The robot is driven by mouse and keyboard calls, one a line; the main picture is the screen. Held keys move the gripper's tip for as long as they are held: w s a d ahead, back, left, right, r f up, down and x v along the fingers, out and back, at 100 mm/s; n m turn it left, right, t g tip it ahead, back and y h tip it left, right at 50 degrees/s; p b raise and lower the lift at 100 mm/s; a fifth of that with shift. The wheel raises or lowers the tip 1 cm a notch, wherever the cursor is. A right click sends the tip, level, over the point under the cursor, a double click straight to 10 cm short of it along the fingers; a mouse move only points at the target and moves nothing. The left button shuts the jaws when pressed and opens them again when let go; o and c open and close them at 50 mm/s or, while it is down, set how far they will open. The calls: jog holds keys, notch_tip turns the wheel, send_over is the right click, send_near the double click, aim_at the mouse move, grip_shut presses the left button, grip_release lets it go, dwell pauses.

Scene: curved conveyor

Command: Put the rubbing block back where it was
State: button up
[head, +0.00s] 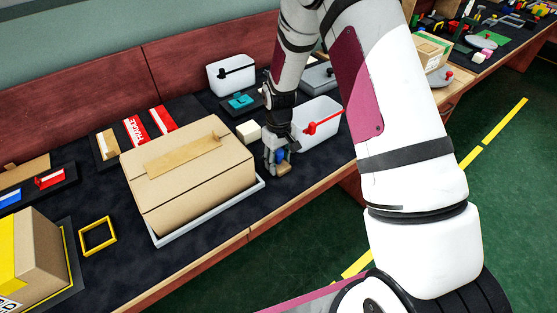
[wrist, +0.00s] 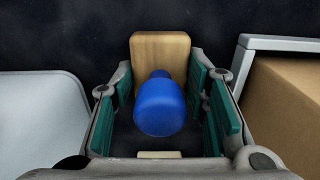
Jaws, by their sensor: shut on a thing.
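The rubbing block has a wooden base (wrist: 160,52) and a rounded blue knob (wrist: 159,106). In the wrist view it sits between the green-padded fingers of my gripper (wrist: 165,110), which is shut on it. The blue knob (head: 280,155) shows there between the fingers. Whether the base touches the belt is hard to tell.
A large cardboard box (head: 190,180) on a grey tray (head: 208,222) stands close on the left. A white bin (head: 318,122) with a red handle stands close on the right. A small cream block (head: 248,132) lies behind my gripper. A yellow frame (head: 97,236) lies farther left.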

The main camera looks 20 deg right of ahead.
aim_at(279, 151)
jog(key=shift+f, duration=0.15)
jog(key=o, duration=1.3)
jog(key=shift+c, duration=0.2)
notch_tip(279, 151, up, 13)
jog(key=shift+f, duration=0.2)
jog(key=s+r+m+t, duration=0.2)
jog(key=s+r, duration=1.1)
jog(key=r, duration=0.4)
jog(key=s+r, duration=0.2)
jog(key=s, duration=0.7)
jog(key=s+r+m+t, duration=0.1)
jog(key=s+r, duration=0.1)
jog(key=s, duration=0.8)
jog(key=shift+d+r+m, duration=0.15)
jog(key=shift+r+m, duration=0.05)
jog(key=shift+m, duration=0.1)
